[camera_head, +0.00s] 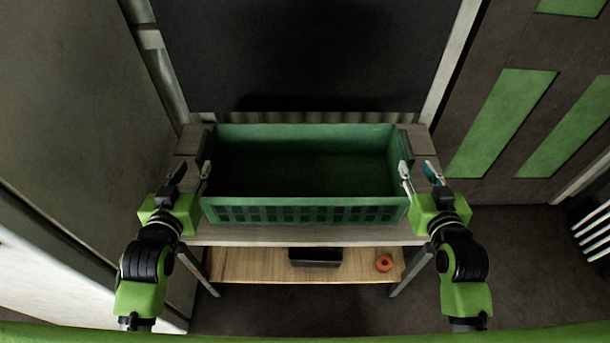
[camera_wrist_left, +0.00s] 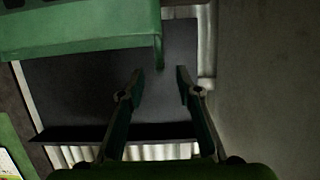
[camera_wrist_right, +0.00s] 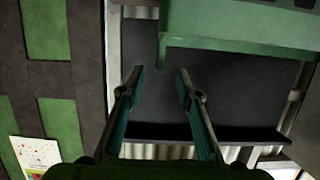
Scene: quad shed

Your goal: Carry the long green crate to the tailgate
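The long green crate (camera_head: 305,211) appears to rest on the wooden bench (camera_head: 300,236), its long side facing me. It looks empty, though its inside is dark. My left gripper (camera_head: 191,168) is at its left end and my right gripper (camera_head: 418,168) at its right end. Both are open, with fingers spread apart. In the left wrist view the crate (camera_wrist_left: 90,32) has an end lip hanging between the fingertips (camera_wrist_left: 160,72). In the right wrist view the crate (camera_wrist_right: 240,25) shows its lip between the fingertips (camera_wrist_right: 160,72) likewise. Contact cannot be told. No tailgate is clearly identifiable.
A lower shelf (camera_head: 240,264) holds a black tray (camera_head: 315,256) and an orange ring (camera_head: 384,263). A dark panel (camera_head: 300,50) stands behind the bench. A grey wall (camera_head: 80,90) is at left. A brown and green panelled door (camera_head: 500,130) is at right, with floor before it.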

